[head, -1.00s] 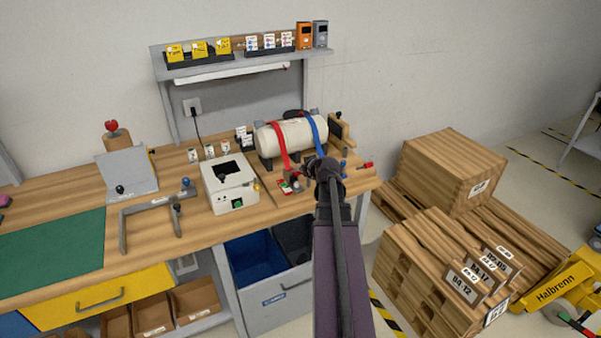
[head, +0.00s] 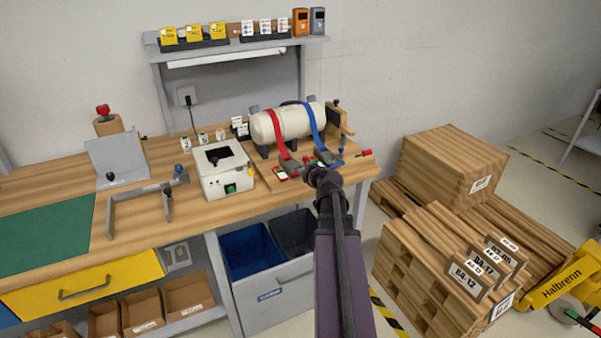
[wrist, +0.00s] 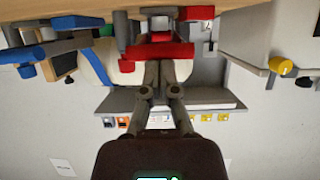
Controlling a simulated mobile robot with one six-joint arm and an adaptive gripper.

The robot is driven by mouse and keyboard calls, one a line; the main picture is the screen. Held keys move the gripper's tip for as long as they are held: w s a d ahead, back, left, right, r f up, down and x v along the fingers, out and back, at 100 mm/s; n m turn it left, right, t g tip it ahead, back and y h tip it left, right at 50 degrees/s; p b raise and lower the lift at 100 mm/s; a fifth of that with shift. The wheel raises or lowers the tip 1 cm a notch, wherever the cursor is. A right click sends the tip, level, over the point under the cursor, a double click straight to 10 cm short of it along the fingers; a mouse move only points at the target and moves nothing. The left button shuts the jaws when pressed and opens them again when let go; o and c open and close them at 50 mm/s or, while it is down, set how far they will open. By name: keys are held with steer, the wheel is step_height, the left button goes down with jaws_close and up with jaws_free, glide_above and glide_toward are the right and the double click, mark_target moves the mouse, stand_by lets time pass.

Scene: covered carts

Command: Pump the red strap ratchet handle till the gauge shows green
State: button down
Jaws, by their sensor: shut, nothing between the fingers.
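The red strap (head: 277,133) runs over a cream tank (head: 293,122) on a wooden board on the bench. Its ratchet (head: 289,166) sits low at the strap's front end. A small block with green and red marks (head: 281,173), perhaps the gauge, lies beside it; its reading is too small to tell. My gripper (wrist: 160,63) is shut and empty in the wrist view, which is upside down. Its tips overlap a red bar (wrist: 157,51), likely the ratchet handle; I cannot tell whether they touch. In the head view my wrist hides the fingers.
A blue strap (head: 316,121) with its own ratchet (head: 331,160) crosses the tank close on the right. A white box (head: 225,181) stands left of the board. Blue and dark bins (head: 250,252) sit below, and wooden crates and pallets (head: 445,250) stand right of the bench.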

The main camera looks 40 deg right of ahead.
steer(key=shift+f, duration=0.45)
steer(key=shift+a, duration=0.1)
steer(key=shift+r, duration=0.1)
